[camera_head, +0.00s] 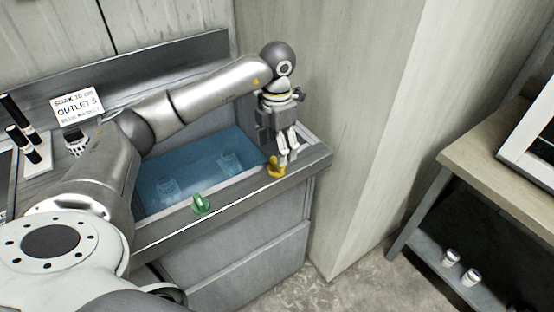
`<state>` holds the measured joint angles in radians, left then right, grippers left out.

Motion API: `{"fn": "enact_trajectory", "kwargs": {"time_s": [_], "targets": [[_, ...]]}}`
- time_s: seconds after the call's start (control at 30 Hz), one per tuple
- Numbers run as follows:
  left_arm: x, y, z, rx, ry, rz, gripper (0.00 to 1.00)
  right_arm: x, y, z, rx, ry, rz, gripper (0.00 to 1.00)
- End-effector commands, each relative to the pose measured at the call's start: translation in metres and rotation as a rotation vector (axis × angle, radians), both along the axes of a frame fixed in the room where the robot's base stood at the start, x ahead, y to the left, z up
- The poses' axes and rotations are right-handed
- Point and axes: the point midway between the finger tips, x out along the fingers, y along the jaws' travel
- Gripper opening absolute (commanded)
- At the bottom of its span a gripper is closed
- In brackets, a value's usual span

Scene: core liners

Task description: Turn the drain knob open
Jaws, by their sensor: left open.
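A yellow knob (276,168) sits on the front rim of the sink, near its right corner. A green knob (201,204) sits on the same rim further left. I cannot tell from their looks which one is the drain knob. The sink basin holds blue water (195,173) with clear cylinder-like things in it. My left gripper (288,160) points down with its fingers open, close to the yellow knob and just right of it. Whether the fingers touch the knob is unclear. My right gripper is not in view.
A sign (77,106) reading "SOAK 10 cm, OUTLET 5, BLUE MARKER" stands behind the sink at left. Black-topped markers (20,137) stand on a white block beside it. A wall panel (350,130) rises right of the sink. A shelf table (500,180) with small cups stands at far right.

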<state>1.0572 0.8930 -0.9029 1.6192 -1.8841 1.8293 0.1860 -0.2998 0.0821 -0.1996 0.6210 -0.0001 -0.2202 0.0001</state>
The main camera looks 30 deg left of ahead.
Motion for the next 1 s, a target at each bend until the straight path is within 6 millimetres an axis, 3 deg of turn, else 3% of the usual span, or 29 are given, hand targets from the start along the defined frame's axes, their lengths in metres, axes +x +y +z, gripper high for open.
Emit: {"fn": "enact_trajectory", "kwargs": {"time_s": [0.3,0.7,1.0], "targets": [[0.000,0.000,-0.050,-0.001,0.003,0.001,0.68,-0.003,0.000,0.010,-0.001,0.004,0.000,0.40],[0.000,0.000,-0.060,-0.002,0.000,0.000,0.68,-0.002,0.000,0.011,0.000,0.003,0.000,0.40],[0.000,-0.001,-0.060,-0.003,-0.001,0.000,0.32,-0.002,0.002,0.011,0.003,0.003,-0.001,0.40]]}}
